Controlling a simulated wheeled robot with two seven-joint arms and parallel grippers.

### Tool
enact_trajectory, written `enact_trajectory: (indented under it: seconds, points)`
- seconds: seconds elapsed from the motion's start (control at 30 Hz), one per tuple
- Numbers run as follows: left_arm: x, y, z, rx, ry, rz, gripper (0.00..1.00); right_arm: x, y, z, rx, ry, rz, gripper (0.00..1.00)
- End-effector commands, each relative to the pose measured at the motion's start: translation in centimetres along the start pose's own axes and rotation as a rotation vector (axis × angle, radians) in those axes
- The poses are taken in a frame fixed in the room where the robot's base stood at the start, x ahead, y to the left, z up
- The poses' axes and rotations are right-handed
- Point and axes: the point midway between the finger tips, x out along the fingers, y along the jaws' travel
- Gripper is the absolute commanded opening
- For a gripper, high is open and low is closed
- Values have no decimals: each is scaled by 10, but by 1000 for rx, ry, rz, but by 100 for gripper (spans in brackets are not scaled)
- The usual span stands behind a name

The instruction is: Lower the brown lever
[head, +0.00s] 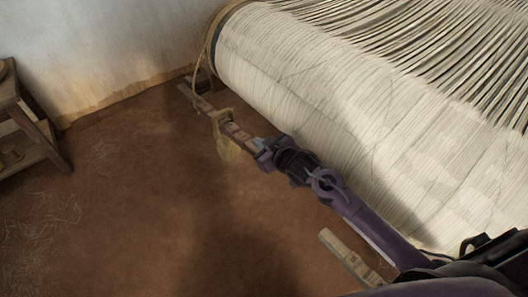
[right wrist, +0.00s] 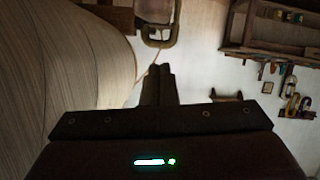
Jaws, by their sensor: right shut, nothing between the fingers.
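A long brown wooden bar, which looks like the lever (head: 240,134), runs diagonally beside the cloth roll in the head view. A tan rope or cloth wrap hangs around it. My right gripper (head: 262,155) is shut and empty, at or just over the bar; I cannot tell whether it touches. My right arm hides the bar's middle. A wooden piece in line with it (head: 345,255) shows at the lower right. In the right wrist view, the closed fingers (right wrist: 158,85) point toward the wall with nothing between them. My left gripper is not in view.
The large cream cloth roll (head: 330,110) of the loom lies close along the right side of my arm. A wooden stool (head: 35,130) stands at the left. The brown floor (head: 130,210) between is open. A wall shelf (right wrist: 280,40) shows in the right wrist view.

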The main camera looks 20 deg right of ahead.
Motion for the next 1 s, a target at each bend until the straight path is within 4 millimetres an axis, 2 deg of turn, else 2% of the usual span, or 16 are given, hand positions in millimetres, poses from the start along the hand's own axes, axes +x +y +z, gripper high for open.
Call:
enact_trajectory:
  seconds: [0.03, 0.2, 0.67, 0.77, 1.0]
  points:
    - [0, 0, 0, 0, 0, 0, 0, 0, -1, 15, 0, -13, -1, 0]
    - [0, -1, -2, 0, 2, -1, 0, 4, 0, 32, 1, -10, 0, 0]
    - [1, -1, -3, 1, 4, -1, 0, 5, 0, 39, 0, -8, 0, 0]
    - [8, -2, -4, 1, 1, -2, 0, 8, -3, 50, 1, -10, -1, 0]
    - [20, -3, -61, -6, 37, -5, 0, 24, -16, 112, 2, -16, -3, 0]
